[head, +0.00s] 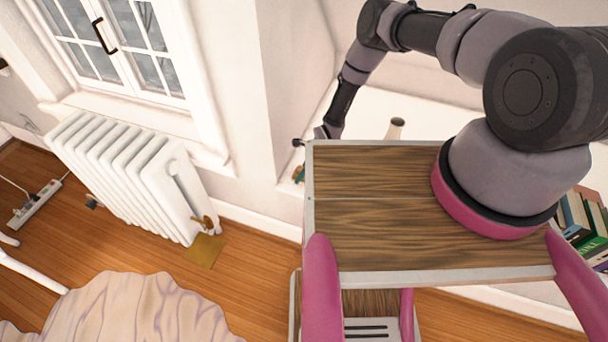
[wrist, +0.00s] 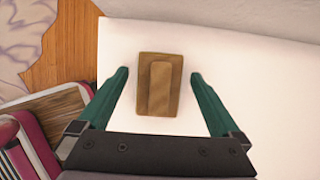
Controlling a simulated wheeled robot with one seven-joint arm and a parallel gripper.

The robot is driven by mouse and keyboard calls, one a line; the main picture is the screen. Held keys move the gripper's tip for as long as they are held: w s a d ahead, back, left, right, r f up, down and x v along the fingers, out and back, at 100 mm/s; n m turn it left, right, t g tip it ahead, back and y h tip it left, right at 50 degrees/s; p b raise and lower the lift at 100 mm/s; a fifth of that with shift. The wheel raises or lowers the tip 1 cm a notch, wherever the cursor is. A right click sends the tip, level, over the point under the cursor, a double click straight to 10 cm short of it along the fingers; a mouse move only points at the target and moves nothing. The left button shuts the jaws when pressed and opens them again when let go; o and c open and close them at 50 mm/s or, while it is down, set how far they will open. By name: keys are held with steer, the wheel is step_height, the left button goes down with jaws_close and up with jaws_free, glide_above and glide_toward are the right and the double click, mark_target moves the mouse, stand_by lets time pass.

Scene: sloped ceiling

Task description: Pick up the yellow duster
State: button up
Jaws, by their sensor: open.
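A brownish-yellow rectangular block with a raised bar along its middle, which looks like the yellow duster (wrist: 173,102), lies on a white surface (wrist: 225,60) in the wrist view. My gripper (wrist: 160,75) is open, with its green fingers on either side of the duster and a gap on each side. Nothing is held. I cannot tell how high the fingers are above the surface. In the head view a bit of green finger shows beside my wooden-topped body. The duster cannot be made out there.
In the head view a small beige object (head: 395,128) stands on the white surface, and books (head: 578,218) are at the right. A white radiator (head: 130,175) is under the window. A flat yellowish square (head: 205,251) lies on the floor. A patterned rug (head: 120,310) is at the lower left.

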steer(key=c, duration=1.5)
step_height(320, 180, up, 10)
steer(key=shift+r, duration=0.1)
